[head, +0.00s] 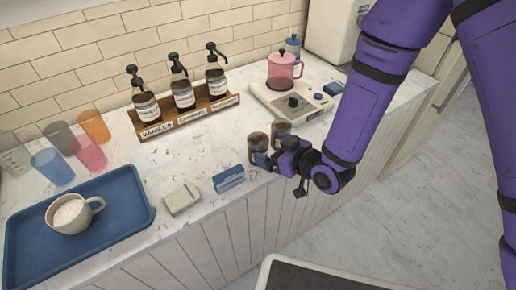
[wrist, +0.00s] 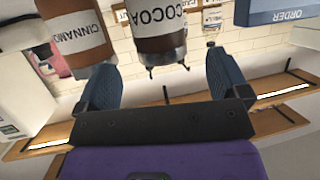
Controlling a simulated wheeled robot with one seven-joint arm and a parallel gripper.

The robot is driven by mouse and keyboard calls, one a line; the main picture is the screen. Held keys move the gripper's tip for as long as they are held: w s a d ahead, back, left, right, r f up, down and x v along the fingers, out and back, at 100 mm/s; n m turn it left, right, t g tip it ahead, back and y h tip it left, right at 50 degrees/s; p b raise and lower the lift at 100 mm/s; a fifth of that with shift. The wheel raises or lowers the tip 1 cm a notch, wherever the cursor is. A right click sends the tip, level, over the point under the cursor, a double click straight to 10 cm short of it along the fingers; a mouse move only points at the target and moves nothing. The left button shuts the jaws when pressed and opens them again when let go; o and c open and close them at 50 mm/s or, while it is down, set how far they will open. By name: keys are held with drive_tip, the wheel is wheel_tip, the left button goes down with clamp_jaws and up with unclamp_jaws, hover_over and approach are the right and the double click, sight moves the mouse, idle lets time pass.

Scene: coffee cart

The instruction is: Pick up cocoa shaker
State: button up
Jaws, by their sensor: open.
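The cocoa shaker (wrist: 156,28), a jar with brown contents and a COCOA label, shows in the wrist view ahead of and between my open fingers; its far end is cut off by the frame. In the head view it appears to be the left of two dark-lidded jars (head: 258,144), on the counter near its front edge. My gripper (head: 271,161) is close beside it, on its front right side. In the wrist view my gripper (wrist: 164,75) is open with nothing clamped. I cannot tell whether a finger touches the jar.
The cinnamon shaker (wrist: 78,34) stands close beside the cocoa, near one finger. A blue order holder (head: 229,179) is on the other side. The scale (head: 290,103) with a pink pitcher (head: 283,72) and the syrup rack (head: 187,119) stand behind. A blue tray (head: 125,190) is far left.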

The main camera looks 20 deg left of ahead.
sight(258, 143)
drive_tip(key=shift+x, duration=3.25)
drive_tip(key=c, duration=1.1)
drive_tip(key=shift+o, duration=0.2)
drive_tip(key=shift+r, duration=0.15)
